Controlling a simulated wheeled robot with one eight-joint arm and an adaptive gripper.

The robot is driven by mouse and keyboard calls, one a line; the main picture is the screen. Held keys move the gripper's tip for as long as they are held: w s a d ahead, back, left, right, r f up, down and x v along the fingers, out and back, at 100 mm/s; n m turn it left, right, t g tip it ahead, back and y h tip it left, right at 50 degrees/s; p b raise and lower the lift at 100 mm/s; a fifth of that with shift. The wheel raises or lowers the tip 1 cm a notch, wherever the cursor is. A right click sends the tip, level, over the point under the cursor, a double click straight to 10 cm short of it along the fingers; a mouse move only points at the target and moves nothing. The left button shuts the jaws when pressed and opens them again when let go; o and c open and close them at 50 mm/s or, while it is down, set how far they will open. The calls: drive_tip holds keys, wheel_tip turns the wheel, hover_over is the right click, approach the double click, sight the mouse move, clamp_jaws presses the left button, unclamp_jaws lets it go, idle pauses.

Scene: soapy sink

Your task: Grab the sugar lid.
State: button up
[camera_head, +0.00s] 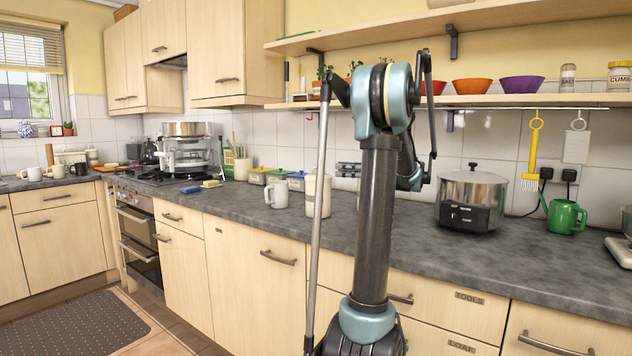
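No sugar label can be read, so I cannot tell which lid is the sugar lid. Small canisters with coloured lids stand along the back of the counter: a yellow-lidded one (258,177), a green-lidded one (276,176) and a blue-lidded one (296,181). A taller cream jar (312,196) stands to their right, partly covered by my arm's thin rod. My arm rises in front of the counter and bends at the top.
A white mug (276,194) stands in front of the canisters. A steel pot (472,196) and a green watering can (565,216) stand on the right. A sponge (211,184) lies near the hob. A shelf (470,101) with bowls hangs above. The front counter strip is mostly clear.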

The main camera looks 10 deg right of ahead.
sight(319, 167)
drive_tip(key=shift+w+r+x, duration=0.1)
drive_tip(key=shift+r+x, duration=0.05)
drive_tip(key=shift+x, duration=2.35)
drive_tip(key=shift+w+r+x, duration=0.1)
drive_tip(key=shift+x, duration=2.45)
drive_tip(key=shift+d, duration=0.1)
drive_tip(key=shift+c, duration=0.4)
clamp_jaws()
